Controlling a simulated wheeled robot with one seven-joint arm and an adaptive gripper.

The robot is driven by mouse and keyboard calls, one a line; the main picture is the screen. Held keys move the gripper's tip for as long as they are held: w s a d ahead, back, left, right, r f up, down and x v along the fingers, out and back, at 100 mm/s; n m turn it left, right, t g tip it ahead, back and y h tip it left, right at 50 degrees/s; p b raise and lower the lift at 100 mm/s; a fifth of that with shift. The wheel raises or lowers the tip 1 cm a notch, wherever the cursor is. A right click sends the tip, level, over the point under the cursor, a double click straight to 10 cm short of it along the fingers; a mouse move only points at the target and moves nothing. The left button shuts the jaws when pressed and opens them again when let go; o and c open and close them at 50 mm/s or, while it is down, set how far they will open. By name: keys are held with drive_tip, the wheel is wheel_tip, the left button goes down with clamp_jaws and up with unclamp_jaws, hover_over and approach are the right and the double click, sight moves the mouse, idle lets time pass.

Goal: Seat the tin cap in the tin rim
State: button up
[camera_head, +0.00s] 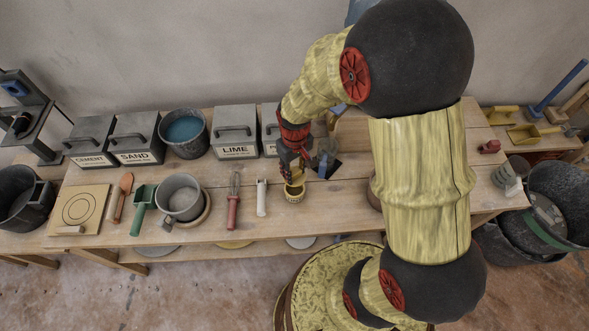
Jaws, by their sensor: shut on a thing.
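My gripper (292,172) points down over the middle of the workbench, right above a small tin (294,196). The tin stands upright near the front edge of the bench, with a yellowish rim and a dark band with marks around its side. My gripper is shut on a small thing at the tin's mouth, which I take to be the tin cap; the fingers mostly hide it. I cannot tell whether the cap touches the rim or sits level in it.
Lidded boxes marked cement (88,141), sand (136,137) and lime (235,132) stand behind, with a bucket (184,133) between. A white-handled tool (261,198) and a red-handled whisk (233,205) lie left of the tin. My arm hides the bench to the right.

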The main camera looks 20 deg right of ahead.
sight(295, 180)
drive_tip(key=shift+f+b, duration=1.6)
drive_tip(key=shift+f, duration=1.2)
drive_tip(key=shift+f, duration=0.2)
drive_tip(key=shift+o, duration=0.2)
drive_tip(key=shift+f+b, duration=0.35)
drive_tip(key=shift+f, duration=0.6)
drive_tip(key=shift+c, duration=0.2)
drive_tip(key=shift+o, duration=0.2)
drive_tip(key=o, duration=1.2)
drive_tip(key=shift+o, duration=0.2)
drive_tip(key=shift+r, duration=0.15)
wheel_tip(295, 180, up, 12)
drive_tip(key=shift+f, duration=0.15)
